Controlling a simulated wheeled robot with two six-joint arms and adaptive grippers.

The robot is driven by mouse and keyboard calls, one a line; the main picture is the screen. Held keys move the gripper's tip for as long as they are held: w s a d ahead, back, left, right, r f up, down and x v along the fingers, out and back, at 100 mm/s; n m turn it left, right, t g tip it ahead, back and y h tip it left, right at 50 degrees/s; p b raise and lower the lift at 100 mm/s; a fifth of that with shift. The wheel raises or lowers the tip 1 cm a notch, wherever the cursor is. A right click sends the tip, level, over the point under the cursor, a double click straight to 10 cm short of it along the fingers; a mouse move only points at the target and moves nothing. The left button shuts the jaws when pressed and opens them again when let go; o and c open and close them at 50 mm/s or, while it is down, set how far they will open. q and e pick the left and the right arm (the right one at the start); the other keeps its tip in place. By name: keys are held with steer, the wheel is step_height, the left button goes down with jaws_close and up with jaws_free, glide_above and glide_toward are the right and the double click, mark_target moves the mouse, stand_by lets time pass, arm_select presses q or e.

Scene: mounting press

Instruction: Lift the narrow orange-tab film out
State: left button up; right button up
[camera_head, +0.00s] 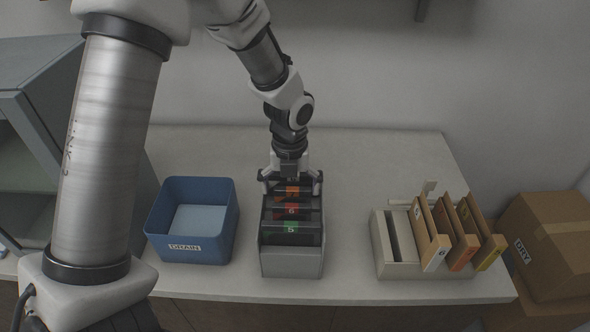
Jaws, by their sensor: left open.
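A grey rack (291,265) stands at the middle of the table with dark films in a row from front to back. The rear film with an orange tab (293,192) is partly hidden by my left gripper. In front of it are a film with a red tab (291,211) marked 6 and a film with a green tab (291,229) marked 5. My left gripper (290,186) points down over the rear of the rack. It is open, with one finger to each side of the orange-tab film; I cannot tell whether they touch it. My right gripper is out of view.
A blue bin (219,246) labelled DRAIN stands left of the rack. On the right is a beige rack (385,262) with several tan frames (431,238). A cardboard box (553,238) labelled DRY is at the far right. A grey cabinet (30,95) is at left.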

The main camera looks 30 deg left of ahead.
mark_target(294, 197)
arm_select(q)
steer(key=f, duration=0.1)
steer(key=w+f, duration=0.1)
steer(key=f, duration=0.2)
steer(key=shift+w+f, duration=0.2)
steer(key=shift+w, duration=0.05)
steer(key=shift+s+r, duration=0.2)
steer(key=shift+s, duration=0.15)
steer(key=shift+c, duration=0.4)
steer(key=c, duration=1.4)
